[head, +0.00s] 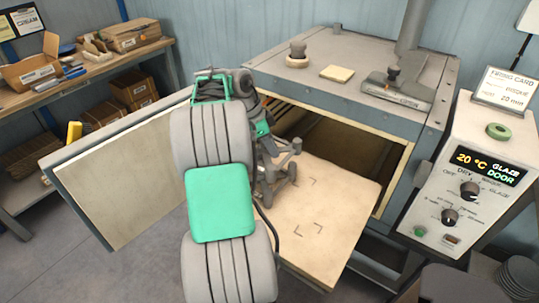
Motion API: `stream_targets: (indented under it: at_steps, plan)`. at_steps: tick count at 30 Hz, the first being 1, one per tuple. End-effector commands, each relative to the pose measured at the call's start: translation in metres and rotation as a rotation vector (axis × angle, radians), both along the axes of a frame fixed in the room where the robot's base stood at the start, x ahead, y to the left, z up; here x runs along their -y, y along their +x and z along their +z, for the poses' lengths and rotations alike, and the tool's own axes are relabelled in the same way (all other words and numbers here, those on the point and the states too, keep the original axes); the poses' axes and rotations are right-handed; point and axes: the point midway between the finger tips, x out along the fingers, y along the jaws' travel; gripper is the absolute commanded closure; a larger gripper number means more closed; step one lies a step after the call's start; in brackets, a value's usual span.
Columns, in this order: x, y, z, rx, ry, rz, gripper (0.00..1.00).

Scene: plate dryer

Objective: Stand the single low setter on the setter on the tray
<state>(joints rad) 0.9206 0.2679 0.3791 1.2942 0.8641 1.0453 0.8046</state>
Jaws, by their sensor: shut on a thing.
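My gripper (273,183) is low over the pale tray (338,237), near the tray's left side and in front of the dryer opening. My arm covers part of the gripper. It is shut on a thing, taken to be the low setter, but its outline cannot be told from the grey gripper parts. The setter on the tray cannot be made out clearly either. I cannot tell whether the held thing touches anything below. Dark corner marks show on the bare tray right of the gripper.
The dryer (345,75) stands open, with its door (125,185) swung out to the left. A control panel (470,190) stands on the right. A shelf (85,75) with boxes is at the back left. The tray's right and front parts are clear.

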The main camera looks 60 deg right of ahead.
Motion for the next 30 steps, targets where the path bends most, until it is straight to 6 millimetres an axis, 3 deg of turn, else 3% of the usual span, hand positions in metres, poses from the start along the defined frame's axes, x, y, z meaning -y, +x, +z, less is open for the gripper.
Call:
stream_targets:
  at_steps: [3,8,28,29,30]
  plan:
    - [0.003,0.011,-0.013,0.0,0.0,0.003,1.0]
    - [0.003,0.009,-0.039,0.0,-0.002,0.001,1.0]
    - [0.003,0.009,-0.053,0.002,-0.002,0.001,1.0]
    - [0.002,0.009,-0.053,0.001,-0.001,0.002,0.76]
    - [0.002,0.009,-0.053,0.0,0.0,0.001,0.73]
